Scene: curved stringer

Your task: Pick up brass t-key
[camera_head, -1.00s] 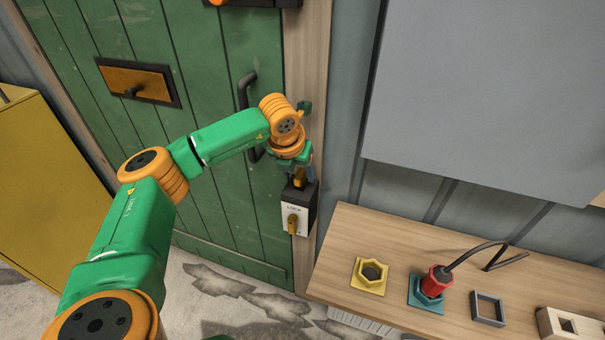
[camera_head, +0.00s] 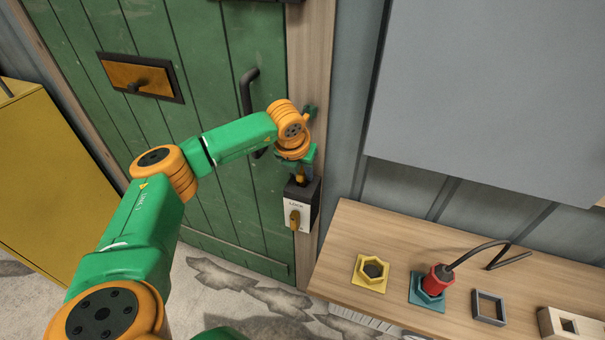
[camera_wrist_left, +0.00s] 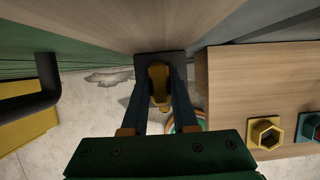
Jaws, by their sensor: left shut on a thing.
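The brass t-key (camera_wrist_left: 160,86) shows in the left wrist view between my two dark fingers, above the dark top of the lock box. In the head view, a small part of the brass (camera_head: 300,175) shows below my left gripper (camera_head: 304,168), just above the box. My left gripper (camera_wrist_left: 160,100) is shut on the t-key. The lock box (camera_head: 301,203) is black with a white front marked LOCK and carries a brass turn handle (camera_head: 294,219). I cannot tell whether the key's lower end is still inside the box. My right gripper is out of view.
A green door (camera_head: 215,80) with a dark pull handle (camera_head: 247,92) stands behind my left arm. A wooden bench (camera_head: 400,235) at right holds a yellow hex socket (camera_head: 372,272), a red plug (camera_head: 437,279) and a grey square frame (camera_head: 488,307). A yellow cabinet (camera_head: 45,180) stands left.

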